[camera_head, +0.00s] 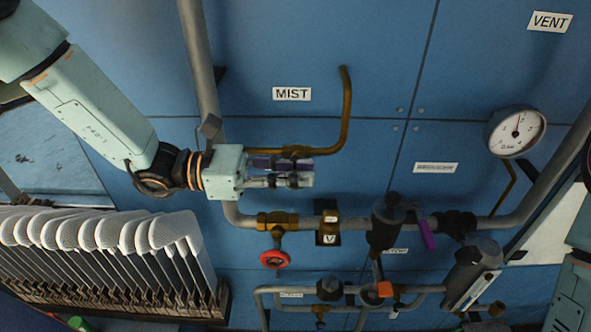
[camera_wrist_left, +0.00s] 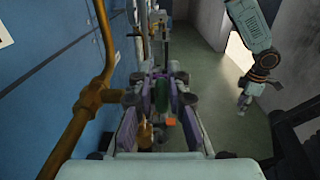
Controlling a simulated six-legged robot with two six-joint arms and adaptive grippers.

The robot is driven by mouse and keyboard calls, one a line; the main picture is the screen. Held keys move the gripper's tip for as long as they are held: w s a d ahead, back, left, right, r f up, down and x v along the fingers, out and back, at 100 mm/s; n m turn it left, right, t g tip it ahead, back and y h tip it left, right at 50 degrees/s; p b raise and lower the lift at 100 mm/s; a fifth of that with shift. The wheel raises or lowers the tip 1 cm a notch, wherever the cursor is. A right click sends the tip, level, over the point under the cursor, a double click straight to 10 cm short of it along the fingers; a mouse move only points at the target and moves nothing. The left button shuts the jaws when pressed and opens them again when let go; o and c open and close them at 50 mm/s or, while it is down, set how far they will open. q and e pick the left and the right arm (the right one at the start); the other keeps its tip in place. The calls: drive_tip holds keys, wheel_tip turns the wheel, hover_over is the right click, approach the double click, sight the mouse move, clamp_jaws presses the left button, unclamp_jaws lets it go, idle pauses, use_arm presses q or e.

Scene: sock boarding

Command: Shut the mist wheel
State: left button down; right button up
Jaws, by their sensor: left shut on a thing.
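My left gripper (camera_head: 300,170) is level in front of the blue panel, under the MIST label (camera_head: 291,94), at the brass mist pipe (camera_head: 346,105). Its purple-edged fingers are closed. In the left wrist view, the fingers (camera_wrist_left: 160,100) close around a dark green part (camera_wrist_left: 161,88), which looks like the mist wheel. The fingers hide most of it, and its turn position cannot be told. A brass fitting (camera_wrist_left: 109,97) of the pipe is just left of the fingers. My right gripper (camera_wrist_left: 243,104) hangs small and far off in the left wrist view; its jaws are unclear.
A red wheel (camera_head: 275,259) on a brass valve sits below my left gripper. A grey pipe (camera_head: 205,70) runs down beside my wrist. A purple lever (camera_head: 427,234) and a gauge (camera_head: 516,132) are to the right. A rack of white sock boards (camera_head: 110,232) stands lower left.

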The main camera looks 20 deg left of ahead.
use_arm(q)
drive_tip(key=shift+r+y+p, duration=0.1)
drive_tip(key=shift+y+p, duration=0.4)
drive_tip(key=shift+p, duration=0.15)
drive_tip(key=shift+d+f+y+p, duration=0.1)
drive_tip(key=shift+f+y+p, duration=0.1)
drive_tip(key=shift+y+p, duration=0.1)
drive_tip(key=c, duration=1.3)
unclamp_jaws()
drive_tip(key=v, duration=0.7)
drive_tip(key=shift+a, duration=0.35)
drive_tip(key=shift+w+d+r, duration=0.1)
